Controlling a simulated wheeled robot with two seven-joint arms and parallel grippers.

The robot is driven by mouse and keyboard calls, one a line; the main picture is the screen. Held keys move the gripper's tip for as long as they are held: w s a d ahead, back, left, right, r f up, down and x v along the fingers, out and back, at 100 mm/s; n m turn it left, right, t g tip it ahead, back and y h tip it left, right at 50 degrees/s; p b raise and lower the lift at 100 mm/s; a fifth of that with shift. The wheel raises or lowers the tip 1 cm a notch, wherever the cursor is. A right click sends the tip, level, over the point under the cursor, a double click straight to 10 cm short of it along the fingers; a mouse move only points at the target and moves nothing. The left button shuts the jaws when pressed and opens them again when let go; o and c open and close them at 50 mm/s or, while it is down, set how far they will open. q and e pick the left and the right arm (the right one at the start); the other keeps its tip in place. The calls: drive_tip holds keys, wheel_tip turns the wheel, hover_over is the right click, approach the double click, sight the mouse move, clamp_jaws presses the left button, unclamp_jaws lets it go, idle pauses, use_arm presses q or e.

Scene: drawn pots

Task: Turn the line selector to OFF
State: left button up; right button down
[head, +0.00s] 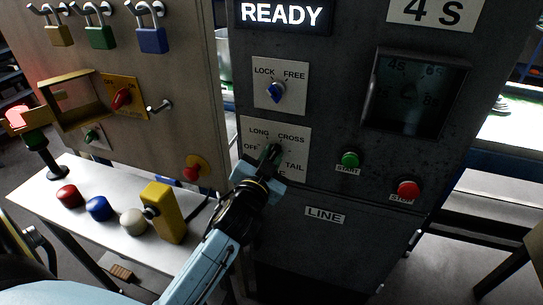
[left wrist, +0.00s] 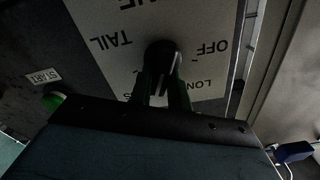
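The line selector is a dark knob (head: 272,151) on a white plate (head: 301,133) lettered OFF, LONG, CROSS and TAIL, with one more word partly covered. My left gripper (head: 271,164) reaches it from below and hides the plate's lower part. In the left wrist view, where the lettering is upside down, the two dark fingers (left wrist: 162,88) stand close together on either side of the knob (left wrist: 162,57) and appear shut on it. Which word the knob points to is not clear. My right gripper is not in view.
Above is a LOCK/FREE plate with a blue knob (head: 275,92). A green START button (head: 349,159) and red STOP button (head: 408,189) sit to the right. A yellow block (head: 163,213) stands on the white table (head: 110,243) at left. Padlocks hang upper left.

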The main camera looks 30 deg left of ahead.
use_arm(q)
clamp_jaws()
drive_tip(key=n, duration=0.2)
drive_tip(key=n+p, duration=0.1)
drive_tip(key=n, duration=0.1)
drive_tip(key=shift+s+a+r+p, duration=0.1)
drive_tip(key=shift+a+r+p, duration=0.1)
drive_tip(key=shift+p, duration=0.1)
drive_tip(key=shift+a+f+n+p, duration=0.1)
drive_tip(key=shift+a+n+p, duration=0.1)
drive_tip(key=shift+n+p, duration=0.95)
drive_tip(key=shift+a+f+n+p, duration=0.15)
drive_tip(key=shift+n+p, duration=0.3)
drive_tip(key=shift+n, duration=1.3)
drive_tip(key=o, duration=0.7)
unclamp_jaws()
